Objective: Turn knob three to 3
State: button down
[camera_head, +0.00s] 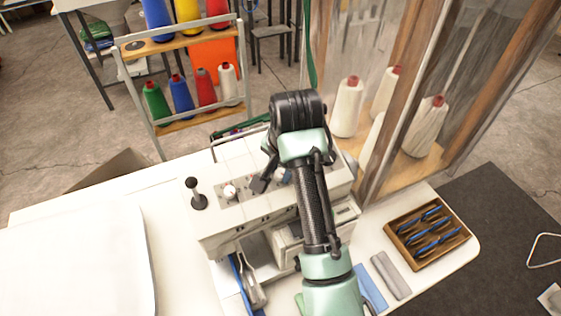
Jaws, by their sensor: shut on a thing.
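The machine's panel (237,206) is pale, with a row of small round knobs along its top. A white knob (230,191) stands clear at the left of the row. My gripper (271,182) reaches down to the panel right of it, one dark finger showing and the other hidden by my arm. It is shut on a knob (283,175) farther right in the row, mostly covered by the gripper. The numbers and the knob's pointer are too small or hidden to read.
A black-topped lever (196,194) stands left of the knobs. A wooden tray (427,236) of blue-handled tools lies on the right. A thread rack (180,45) stands behind, and a wood-framed cabinet (385,110) with white spools is close at the right.

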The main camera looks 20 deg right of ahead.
jog(key=shift+m, duration=0.4)
jog(key=c, duration=0.9)
grip_release()
jog(key=shift+d, duration=0.1)
jog(key=shift+s+r, duration=0.1)
jog(key=shift+r, duration=0.4)
jog(key=shift+p+v, duration=3.55)
jog(key=shift+v, duration=2.45)
